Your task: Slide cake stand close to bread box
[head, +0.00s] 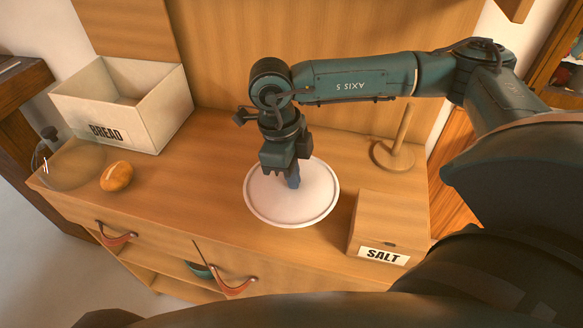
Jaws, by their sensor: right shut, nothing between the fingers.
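The cake stand (265,207) is a round, pale pinkish-white plate with a raised rim, standing on the wooden sideboard near the middle. The bread box (134,126) is an open white box labelled BREAD at the back left, well apart from the stand. My right gripper (292,183) points down over the cake stand with its fingers shut and nothing between them. The gripper and wrist hide part of the plate's far side. My left gripper is not in view.
A wooden SALT box (378,228) stands close to the stand's right. A wooden peg holder (396,153) is behind it. The sideboard top (195,180) between roll and stand is clear.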

